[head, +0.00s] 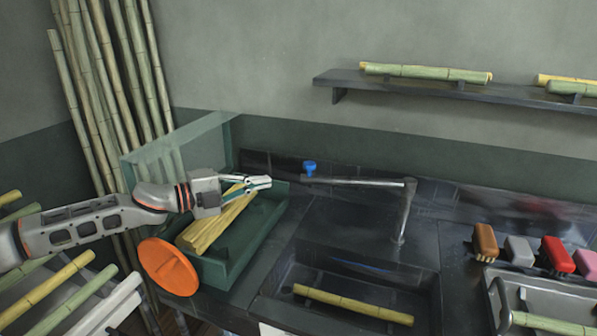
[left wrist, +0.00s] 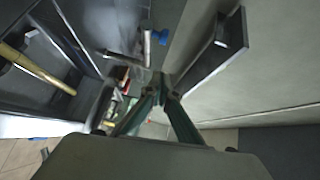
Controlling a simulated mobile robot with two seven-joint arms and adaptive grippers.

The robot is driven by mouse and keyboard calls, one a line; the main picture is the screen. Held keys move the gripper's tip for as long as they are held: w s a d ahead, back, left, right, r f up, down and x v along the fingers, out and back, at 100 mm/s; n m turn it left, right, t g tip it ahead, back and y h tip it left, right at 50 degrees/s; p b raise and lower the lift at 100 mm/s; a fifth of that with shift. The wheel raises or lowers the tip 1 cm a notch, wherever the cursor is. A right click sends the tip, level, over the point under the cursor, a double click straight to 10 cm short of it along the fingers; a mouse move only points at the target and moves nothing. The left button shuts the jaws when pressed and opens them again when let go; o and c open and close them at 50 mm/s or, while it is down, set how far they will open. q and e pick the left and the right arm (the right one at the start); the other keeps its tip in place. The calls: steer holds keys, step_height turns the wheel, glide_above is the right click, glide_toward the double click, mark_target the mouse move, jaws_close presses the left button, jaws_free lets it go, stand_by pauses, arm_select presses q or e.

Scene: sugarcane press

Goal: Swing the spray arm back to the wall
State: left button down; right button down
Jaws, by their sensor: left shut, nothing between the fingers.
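The spray arm (head: 355,183) is a thin grey metal bar on an upright post (head: 404,212) behind the sink. It reaches left from the post, and a blue knob (head: 309,168) stands near its left end. In the left wrist view the spray arm (left wrist: 125,59) and blue knob (left wrist: 160,37) show beyond the fingertips. My left gripper (head: 268,182) is shut and empty, above the green bin and left of the spray arm's end, apart from it. Its fingers (left wrist: 162,84) meet in the left wrist view. My right gripper is not in view.
A green bin (head: 262,243) with yellow canes and an orange disc (head: 168,267) stands under my left arm. The sink (head: 345,270) holds a cane (head: 352,304). Brushes (head: 556,254) line the counter at right. A dark shelf (head: 430,92) with canes is on the wall.

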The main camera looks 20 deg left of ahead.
arm_select(q)
steer(key=w+a+p+x, duration=0.1)
steer(key=w+a+x, duration=0.1)
steer(key=x, duration=1)
steer(key=shift+w+d+f, duration=0.15)
steer(key=shift+w+d, duration=0.05)
